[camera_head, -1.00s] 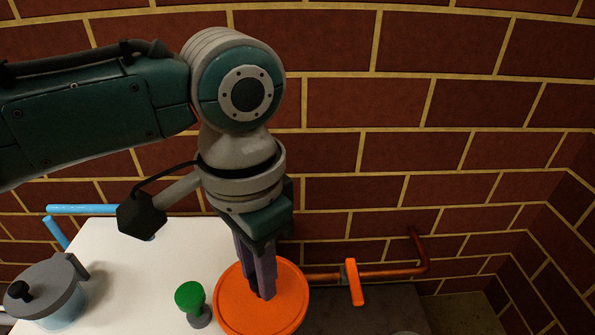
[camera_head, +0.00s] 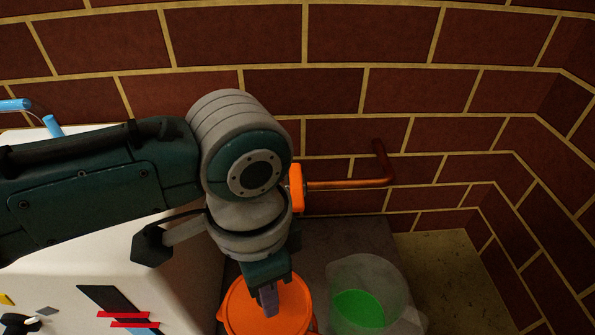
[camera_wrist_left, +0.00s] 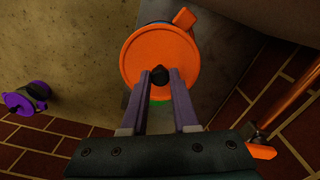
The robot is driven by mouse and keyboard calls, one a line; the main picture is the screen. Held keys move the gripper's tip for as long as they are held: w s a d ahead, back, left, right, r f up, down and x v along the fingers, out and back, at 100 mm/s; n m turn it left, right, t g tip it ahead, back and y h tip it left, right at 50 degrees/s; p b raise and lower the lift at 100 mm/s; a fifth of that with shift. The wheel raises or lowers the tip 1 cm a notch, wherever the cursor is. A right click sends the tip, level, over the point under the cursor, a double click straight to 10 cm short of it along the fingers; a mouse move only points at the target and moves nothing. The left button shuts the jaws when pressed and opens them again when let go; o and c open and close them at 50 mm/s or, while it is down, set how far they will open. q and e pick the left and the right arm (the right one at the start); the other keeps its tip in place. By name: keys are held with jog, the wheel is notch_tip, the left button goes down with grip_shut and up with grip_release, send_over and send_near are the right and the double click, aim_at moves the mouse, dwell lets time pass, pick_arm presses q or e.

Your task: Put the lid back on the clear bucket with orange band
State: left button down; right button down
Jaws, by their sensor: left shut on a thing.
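The lid is a round orange disc (camera_head: 243,312) at the bottom of the head view. My left gripper (camera_head: 268,300) points down and is shut on it. A translucent clear bucket (camera_head: 390,273) with green inside stands right of the lid in the head view. No orange band shows on it. An orange tab (camera_wrist_left: 184,18) and a sliver of green show at the lid's edge in the wrist view; I cannot tell what they belong to.
A copper pipe (camera_head: 350,184) with an orange handle (camera_head: 297,188) runs along the brick wall behind. A purple container (camera_wrist_left: 28,100) shows on the floor in the wrist view.

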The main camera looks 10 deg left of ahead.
pick_arm(q)
notch_tip(320, 180, down, 4)
jog(key=b, duration=0.3)
jog(key=shift+a+r+b, duration=0.15)
jog(key=shift+r+b, duration=0.1)
jog(key=shift+b, duration=0.05)
jog(key=shift+f+b, duration=0.45)
jog(key=shift+f, duration=0.5)
jog(key=shift+r+p, duration=0.1)
jog(key=shift+p, duration=0.65)
jog(key=shift+f, duration=0.2)
dwell(0.8)
jog(key=shift+p, duration=0.45)
dwell(0.5)
jog(key=shift+c, duration=0.6)
grip_release()
